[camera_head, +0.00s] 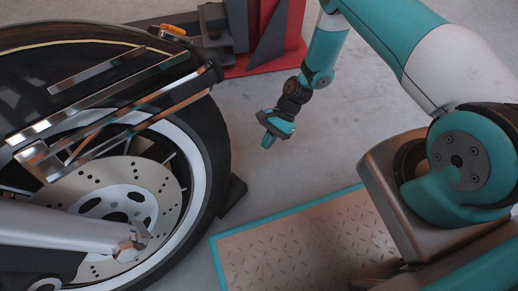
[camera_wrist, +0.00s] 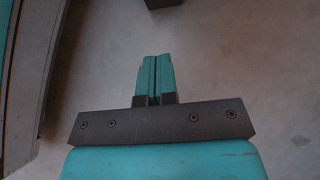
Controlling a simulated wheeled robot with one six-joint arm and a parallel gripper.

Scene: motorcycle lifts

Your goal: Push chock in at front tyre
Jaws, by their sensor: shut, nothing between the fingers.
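The front tyre (camera_head: 209,142) is black with a white sidewall and stands at the left in the head view. A dark chock (camera_head: 232,196) lies on the floor against or very close to the tyre's right side; I cannot tell if they touch. My gripper (camera_head: 268,141) is above the floor to the right of the tyre, up and right of the chock, pointing down. In the wrist view my gripper (camera_wrist: 154,58) has its teal fingers together with nothing between them. A dark block (camera_wrist: 164,3), likely the chock, is cut off at the top edge, apart from the fingers.
A red stand (camera_head: 275,38) with dark metal parts is at the back. Chrome bars (camera_head: 110,105) and a brake disc (camera_head: 150,190) are on the motorcycle's wheel side. Grey floor (camera_head: 260,175) between the tyre and my gripper is clear.

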